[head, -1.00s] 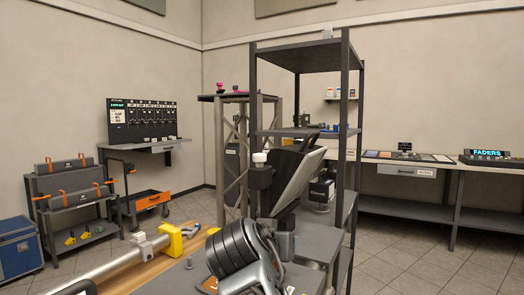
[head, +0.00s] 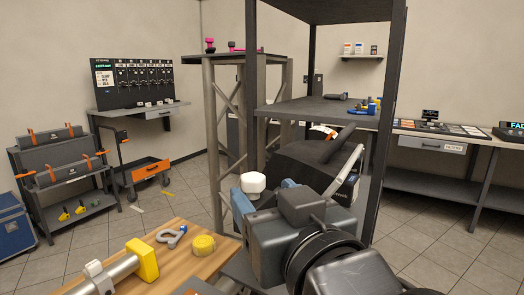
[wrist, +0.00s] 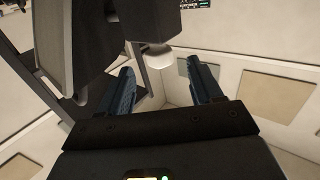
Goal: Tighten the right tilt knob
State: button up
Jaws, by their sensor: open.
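A white faceted knob (head: 254,183), likely the tilt knob, stands near the middle of the head view. It also shows in the wrist view (wrist: 158,55), just beyond and between the fingertips. A dark fixture with a pale edge (head: 322,150) is behind and to the right of it; its large dark body fills the upper left of the wrist view (wrist: 85,45). My gripper (head: 266,197) is open, with blue finger pads on either side of the knob in the head view. The wrist view shows an empty gap between the fingers (wrist: 160,70). I cannot tell whether either finger touches the knob.
Dark rack posts and a shelf (head: 320,110) rise close behind my gripper. A truss stand (head: 225,130) is to the left. A wooden bench top (head: 190,262) at lower left holds yellow tape (head: 203,245) and a shackle (head: 171,236). The tiled floor at left is mostly clear.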

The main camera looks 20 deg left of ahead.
aim_at(251, 173)
jog(key=shift+w+a+r, duration=0.2)
jog(key=shift+w+r, duration=0.1)
jog(key=p+x, duration=0.1)
jog(key=x, duration=0.6)
jog(key=c, duration=1)
jog(key=shift+o, duration=0.2)
jog(key=shift+p, duration=0.3)
jog(key=shift+r+m+t+h, duration=0.1)
jog(key=shift+m+t+h, duration=0.2)
jog(key=shift+t, duration=0.1)
jog(key=shift+m+t+h+p, duration=0.4)
jog(key=shift+h+p, duration=0.1)
